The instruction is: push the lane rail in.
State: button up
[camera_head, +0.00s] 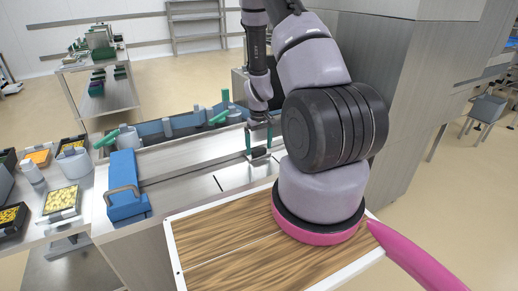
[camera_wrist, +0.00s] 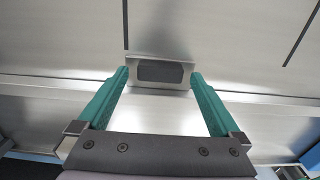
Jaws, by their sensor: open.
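The lane rail (camera_head: 205,170) looks like a long thin metal strip lying across the steel deck. At its right end is a metal tab with a dark grey pad (camera_head: 259,153). The wrist view shows this pad (camera_wrist: 160,72) close up, at the top middle. My gripper (camera_head: 259,146) is over the deck at the pad, with its two teal fingers pointing down. In the wrist view the open fingers (camera_wrist: 159,76) stand apart, one on each side of the pad's tab, with nothing clamped between them. I cannot tell whether a finger touches the tab.
A blue block with a grey handle (camera_head: 125,187) stands at the deck's left end. Green levers (camera_head: 219,117) and grey cylinders line the back. A wood-topped board with a white rim (camera_head: 220,245) is in front. A tall steel cabinet (camera_head: 405,90) stands right. Food trays (camera_head: 62,200) are far left.

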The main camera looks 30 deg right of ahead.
aim_at(254, 145)
jog(key=shift+f, duration=0.7)
grip_shut()
jog(key=shift+w+r, duration=0.1)
jog(key=shift+w, duration=2.2)
grip_release()
jog(key=shift+a, duration=0.1)
notch_tip(254, 145, up, 11)
